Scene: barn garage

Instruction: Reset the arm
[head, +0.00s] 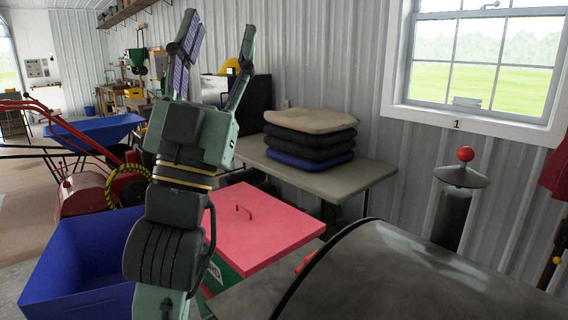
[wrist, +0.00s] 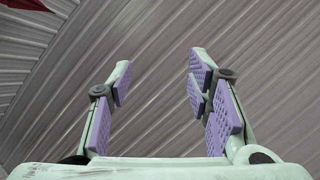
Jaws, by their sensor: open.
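My gripper (head: 218,52) is raised in the head view, fingers pointing up and spread apart, with nothing between them. My arm stands upright below it, left of the picture's middle. In the wrist view, my gripper (wrist: 160,75) shows its two fingers with purple pads wide apart and empty.
A tan table (head: 310,172) with stacked cushions (head: 309,137) stands behind the arm. A pink-lidded box (head: 262,222), a blue bin (head: 75,265) and a dark rounded barrel-like thing (head: 400,275) are low in front. A blue wheelbarrow (head: 95,130) stands left. Space around the raised fingers looks clear.

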